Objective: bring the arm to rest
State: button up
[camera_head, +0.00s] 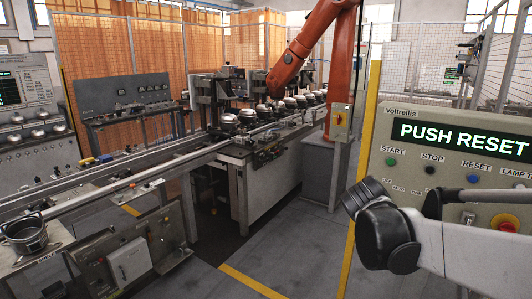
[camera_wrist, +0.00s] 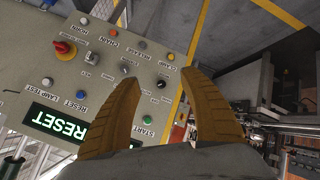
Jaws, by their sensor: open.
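My gripper (camera_wrist: 160,78) shows in the wrist view, its two brown curved fingers spread apart with nothing between them. It is in front of the control panel (camera_wrist: 90,75), which appears upside down there with a green START button (camera_wrist: 147,119) and a lit RESET display (camera_wrist: 62,122). Whether the fingertips touch the panel cannot be told. In the head view my white and black arm (camera_head: 440,240) reaches in at the lower right, across the lower part of the panel (camera_head: 400,150). Its display (camera_head: 460,138) reads "PUSH RESET". My gripper is not visible in the head view.
An orange robot arm (camera_head: 300,55) stands behind the conveyor line (camera_head: 130,170), which carries several metal domed parts. A metal pot (camera_head: 25,235) sits at the lower left. Mesh fencing (camera_head: 420,65) stands behind. Grey floor (camera_head: 290,250) with yellow lines is open in the middle.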

jog(key=s+a+f+y, duration=0.3)
jog(key=s+a, duration=0.2)
jog(key=s, duration=0.7)
jog(key=s+a+f+y, duration=0.3)
jog(key=s+a, duration=0.3)
jog(key=s, duration=0.6)
jog(key=shift+a+n, duration=0.15)
jog(key=shift+n, duration=0.15)
